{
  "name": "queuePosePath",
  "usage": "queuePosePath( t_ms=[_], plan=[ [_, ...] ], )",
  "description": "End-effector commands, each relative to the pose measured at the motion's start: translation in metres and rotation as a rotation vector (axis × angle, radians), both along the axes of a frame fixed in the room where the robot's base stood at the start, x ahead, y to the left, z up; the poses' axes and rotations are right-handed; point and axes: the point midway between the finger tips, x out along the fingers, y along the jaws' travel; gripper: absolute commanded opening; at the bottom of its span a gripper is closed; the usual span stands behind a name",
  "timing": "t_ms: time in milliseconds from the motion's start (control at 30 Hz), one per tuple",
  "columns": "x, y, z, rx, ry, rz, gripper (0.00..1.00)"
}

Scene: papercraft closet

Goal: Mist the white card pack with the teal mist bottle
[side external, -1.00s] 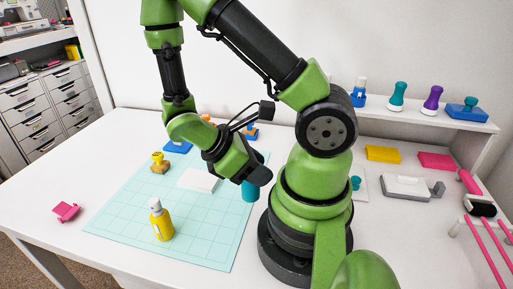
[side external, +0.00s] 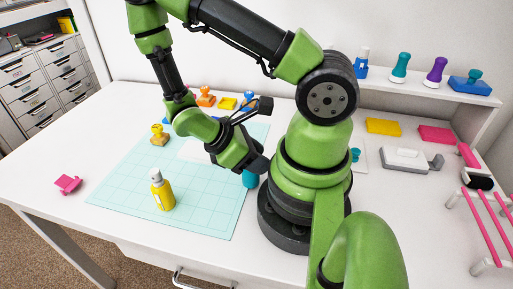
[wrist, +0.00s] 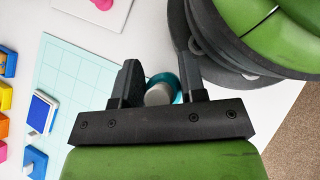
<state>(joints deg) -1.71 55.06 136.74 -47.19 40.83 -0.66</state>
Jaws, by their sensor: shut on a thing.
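The teal mist bottle (side external: 250,180) is at the right edge of the pale teal cutting mat, beside my base. My gripper (wrist: 160,78) is shut on the bottle, which shows between the fingers in the wrist view (wrist: 178,97) with a pale grey top. In the side view, my gripper (side external: 248,166) hides the bottle's upper part. I cannot tell whether its bottom touches the table. The white card pack (side external: 194,151) lies flat on the mat, left of my gripper and partly hidden behind my wrist. I do not make it out in the wrist view.
A yellow bottle (side external: 162,190) stands on the mat (side external: 125,185), with a yellow stamp (side external: 159,136) farther back. Several stamps and pads line the mat's far side. A pink holder (side external: 68,184) is at left. A rack with pink rods (side external: 490,225) is at right.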

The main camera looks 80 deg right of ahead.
Motion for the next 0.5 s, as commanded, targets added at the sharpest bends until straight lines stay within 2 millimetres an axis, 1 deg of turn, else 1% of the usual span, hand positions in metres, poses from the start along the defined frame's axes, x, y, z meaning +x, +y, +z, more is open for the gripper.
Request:
queuePosePath(
  t_ms=[133, 367, 400, 467, 500],
  plan=[
    [-0.0005, 0.0001, -0.0047, -0.001, 0.002, -0.001, 0.15],
    [-0.0003, 0.0001, -0.0052, -0.001, 0.0, -0.001, 0.15],
    [-0.0002, 0.0001, -0.0051, -0.001, 0.0, -0.001, 0.45],
    [-0.0002, 0.0001, -0.0051, -0.001, 0.0, -0.001, 0.59],
    [-0.0003, 0.0001, -0.005, -0.001, 0.0, -0.001, 0.68]
  ],
)
